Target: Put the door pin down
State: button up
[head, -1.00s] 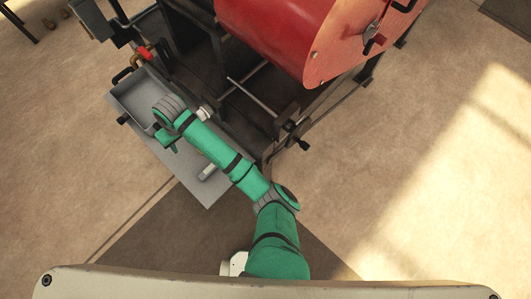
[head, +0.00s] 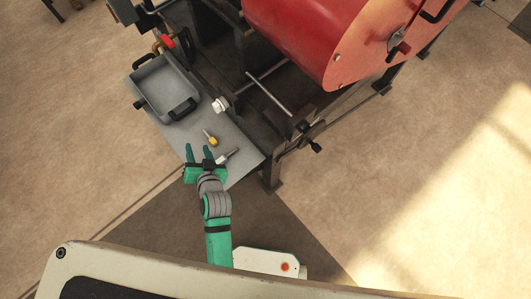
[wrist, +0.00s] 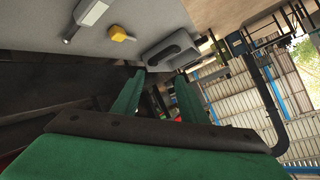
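Two small pins lie on the grey shelf (head: 243,151) beside the machine. One has a yellow head (head: 212,139); it also shows in the wrist view (wrist: 122,34). The other has a pale grey-white head (head: 223,159) and shows at the top left of the wrist view (wrist: 91,13). I cannot tell which is the door pin. My gripper (head: 198,149) is open and empty, with its fingers spread at the shelf's near edge, left of the pins. In the wrist view, nothing is between its fingers (wrist: 160,76).
A grey tray with black handles (head: 166,87) stands on the shelf's far end. A white round knob (head: 220,104) is beside it. The red drum (head: 300,35) and its dark frame, with a rod and crank (head: 316,146), stand to the right.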

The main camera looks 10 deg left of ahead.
jog(key=s+d+r+m+t+h, duration=0.1)
jog(key=s+d+h, duration=0.1)
jog(key=s+d, duration=0.5)
jog(key=s+d+r+m+t+h, duration=0.1)
jog(key=s+d+t+h, duration=0.15)
jog(key=d, duration=0.75)
jog(key=s+d+r+n+t+h, duration=0.1)
jog(key=s+d+r+n+h, duration=0.1)
jog(key=s+d+r, duration=0.7)
jog(key=shift+d+r+h, duration=0.2)
jog(key=shift+d+h, duration=0.15)
jog(key=shift+d, duration=0.75)
jog(key=shift+t, duration=0.25)
